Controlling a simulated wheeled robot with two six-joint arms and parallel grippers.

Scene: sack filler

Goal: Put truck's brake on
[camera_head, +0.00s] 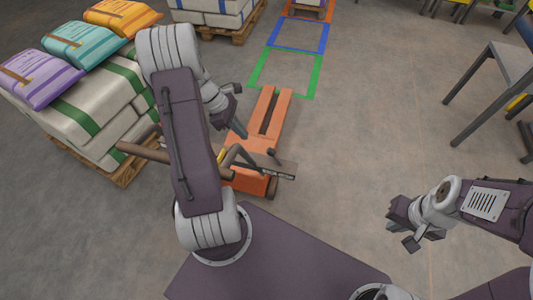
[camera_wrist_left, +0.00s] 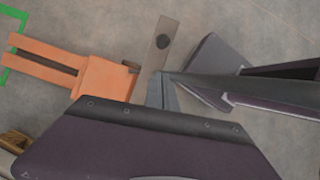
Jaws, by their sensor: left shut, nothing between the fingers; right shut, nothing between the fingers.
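The orange pallet truck (camera_head: 250,150) stands on the floor ahead of me, its two forks pointing away. It also shows in the left wrist view (camera_wrist_left: 105,78). A brown bar (camera_head: 143,152) runs from the left behind my left arm. A grey-brown plate (camera_head: 279,171) sticks out at the truck's near right; what seems the same plate, with a dark round knob, shows in the left wrist view (camera_wrist_left: 152,60). I cannot tell which part is the brake. My left gripper (camera_head: 243,133) is shut and empty above the truck body. My right gripper (camera_head: 399,236) is shut and empty, far right of the truck.
A pallet (camera_head: 125,172) of white and green sacks stands at left, with purple, teal and orange sacks on top. Green (camera_head: 313,80), blue and orange floor outlines lie beyond the forks. A grey table (camera_head: 505,65) stands at right. Floor right of the truck is clear.

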